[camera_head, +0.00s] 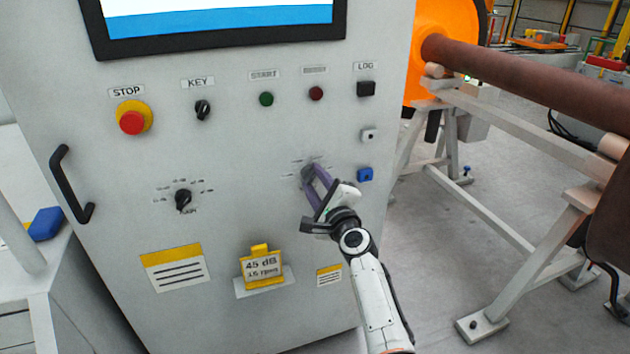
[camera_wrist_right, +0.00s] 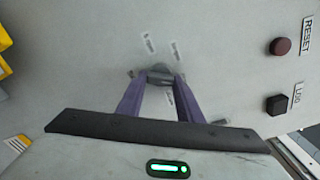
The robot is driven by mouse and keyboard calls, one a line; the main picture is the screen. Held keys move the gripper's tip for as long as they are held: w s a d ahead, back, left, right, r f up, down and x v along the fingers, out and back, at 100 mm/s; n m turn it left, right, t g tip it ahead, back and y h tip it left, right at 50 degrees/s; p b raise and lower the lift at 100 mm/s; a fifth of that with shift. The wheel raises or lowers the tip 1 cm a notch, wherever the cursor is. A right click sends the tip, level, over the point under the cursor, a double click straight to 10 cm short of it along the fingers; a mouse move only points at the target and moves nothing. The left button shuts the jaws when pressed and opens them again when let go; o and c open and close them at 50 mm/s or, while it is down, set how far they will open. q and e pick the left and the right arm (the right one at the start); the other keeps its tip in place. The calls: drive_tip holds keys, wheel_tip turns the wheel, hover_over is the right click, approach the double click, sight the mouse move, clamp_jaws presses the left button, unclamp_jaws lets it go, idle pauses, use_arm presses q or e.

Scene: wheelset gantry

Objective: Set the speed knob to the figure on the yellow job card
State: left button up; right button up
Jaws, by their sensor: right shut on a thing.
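The yellow job card (camera_head: 262,267) reads 45 dB and 15 rpm; it stands in a pale holder low on the grey cabinet front. My right gripper (camera_head: 314,181) is shut on the right-hand dark knob (camera_head: 307,173). In the right wrist view, its purple fingers are on both sides of this knob (camera_wrist_right: 161,73). Small scale labels surround it; their figures are too blurred to read, and the fingers partly hide the dial. The other black knob (camera_head: 183,199), with its own scale, is to the left and free. My left gripper is not in view.
Above are the red STOP button (camera_head: 132,122), KEY switch (camera_head: 202,110), green button (camera_head: 266,99), dark red button (camera_head: 316,93) and black LOG button (camera_head: 366,89). A blue-centred fitting (camera_head: 365,174) is close right of my gripper. A brown shaft (camera_head: 520,75) lies on a stand at right.

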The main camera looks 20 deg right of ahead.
idle(0.5)
drive_tip(key=o, duration=1.1)
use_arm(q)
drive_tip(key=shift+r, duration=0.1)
use_arm(e)
drive_tip(key=shift+s, duration=0.1)
